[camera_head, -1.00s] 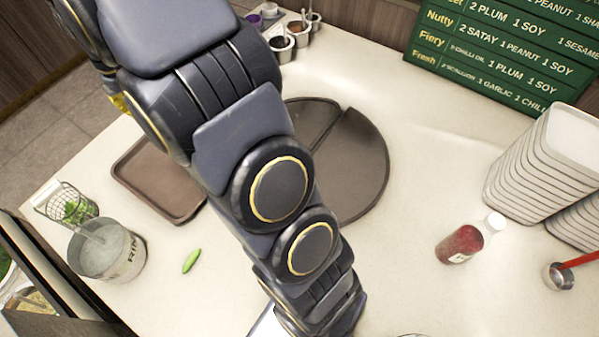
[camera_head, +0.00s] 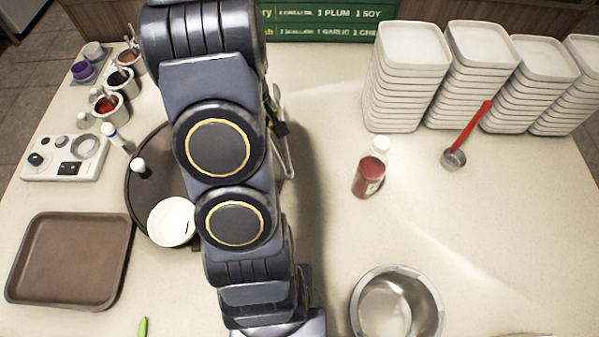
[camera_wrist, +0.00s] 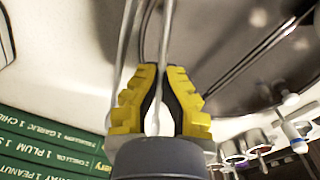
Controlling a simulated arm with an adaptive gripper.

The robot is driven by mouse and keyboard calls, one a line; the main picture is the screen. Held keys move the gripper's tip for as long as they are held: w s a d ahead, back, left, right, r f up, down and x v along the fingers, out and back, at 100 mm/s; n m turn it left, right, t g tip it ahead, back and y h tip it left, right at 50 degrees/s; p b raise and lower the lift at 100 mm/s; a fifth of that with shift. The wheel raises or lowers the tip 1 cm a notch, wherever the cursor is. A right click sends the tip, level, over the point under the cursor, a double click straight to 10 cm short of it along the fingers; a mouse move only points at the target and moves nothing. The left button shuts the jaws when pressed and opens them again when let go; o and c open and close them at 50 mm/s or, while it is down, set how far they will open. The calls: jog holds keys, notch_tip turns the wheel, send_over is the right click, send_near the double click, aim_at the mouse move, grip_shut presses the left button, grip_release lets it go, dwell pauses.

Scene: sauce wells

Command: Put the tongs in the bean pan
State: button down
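My gripper (camera_wrist: 158,100) has yellow fingers with dark pads, closed on a thin metal bar of the tongs (camera_wrist: 165,40) in the wrist view. The tongs' metal arms run up and away from the fingers. In the head view my gripper (camera_head: 279,125) is mostly hidden behind my arm. A bent metal part of the tongs (camera_head: 288,150) shows to the right of the arm, apparently above the counter. I cannot make out a pan with beans in either view.
A steel pot (camera_head: 436,310) stands at the front right. A red-filled bottle (camera_head: 368,172), a red-handled ladle (camera_head: 454,158) and stacked white containers (camera_head: 405,75) are on the right. A brown tray (camera_head: 70,258) and white bowl (camera_head: 171,221) are on the left.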

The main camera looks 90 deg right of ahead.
aim_at(321, 176)
jog(key=s+a+f+m, duration=0.2)
jog(key=s, duration=0.4)
jog(key=s+a+f+m, duration=0.1)
jog(key=s+a, duration=0.1)
jog(key=s, duration=0.4)
jog(key=shift+m, duration=0.3)
jog(key=shift+s+f, duration=0.15)
jog(key=shift+f, duration=1.9)
jog(key=shift+s+f, duration=0.1)
jog(key=shift+f, duration=1.9)
jog(key=shift+f, duration=0.15)
jog(key=c, duration=1.2)
grip_release()
jog(key=shift+o, duration=0.2)
notch_tip(321, 176, up, 12)
jog(key=shift+w+r, duration=0.2)
jog(key=shift+w, duration=0.1)
